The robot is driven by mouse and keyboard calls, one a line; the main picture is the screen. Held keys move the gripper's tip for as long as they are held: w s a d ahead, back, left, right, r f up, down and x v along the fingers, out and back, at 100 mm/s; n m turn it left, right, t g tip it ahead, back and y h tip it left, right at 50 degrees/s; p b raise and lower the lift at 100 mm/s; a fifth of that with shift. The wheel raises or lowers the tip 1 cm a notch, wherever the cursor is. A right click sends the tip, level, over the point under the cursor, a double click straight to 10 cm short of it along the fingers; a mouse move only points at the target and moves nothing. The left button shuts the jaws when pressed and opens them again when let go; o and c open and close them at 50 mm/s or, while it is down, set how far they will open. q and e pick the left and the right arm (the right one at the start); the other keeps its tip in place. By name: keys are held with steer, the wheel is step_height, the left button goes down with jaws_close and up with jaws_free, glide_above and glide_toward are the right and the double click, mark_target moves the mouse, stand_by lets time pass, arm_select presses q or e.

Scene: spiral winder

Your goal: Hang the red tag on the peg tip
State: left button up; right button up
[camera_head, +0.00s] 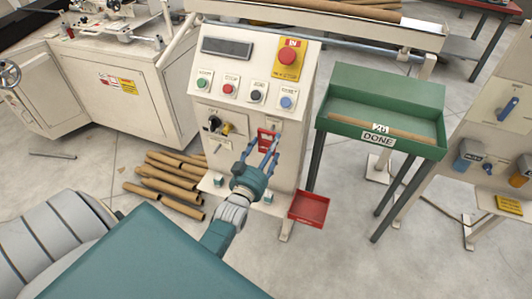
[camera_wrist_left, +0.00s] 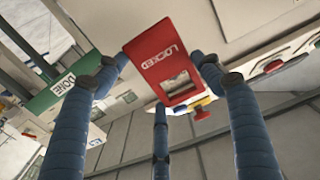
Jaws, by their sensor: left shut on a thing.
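The red tag (camera_head: 265,138) is in front of the cream control panel's lower face. In the left wrist view the tag (camera_wrist_left: 157,50) reads LOCKED and has a window-like cut-out. My left gripper (camera_head: 263,146) is shut on the tag, with blue fingers on both sides of it and another finger (camera_wrist_left: 161,140) below. A small peg-like part (camera_head: 274,126) shows on the panel just above and right of the tag. I cannot tell whether the tag touches it. My right gripper is not in view.
The panel has a red stop button (camera_head: 288,56), several small buttons and a black switch (camera_head: 214,122). A red tray (camera_head: 309,208) juts out at lower right. A green DONE bin (camera_head: 381,112) stands to the right. Cardboard tubes (camera_head: 165,183) lie on the floor at left.

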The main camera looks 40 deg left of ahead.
arm_select(q)
steer(key=shift+b+x, duration=0.75)
steer(key=shift+x, duration=0.55)
steer(key=shift+w+a+f+b, duration=0.2)
steer(key=shift+w+f+b, duration=0.25)
steer(key=shift+w+f, duration=0.25)
steer(key=shift+w+r, duration=0.1)
steer(key=o, duration=1.2)
steer(key=shift+o, duration=0.2)
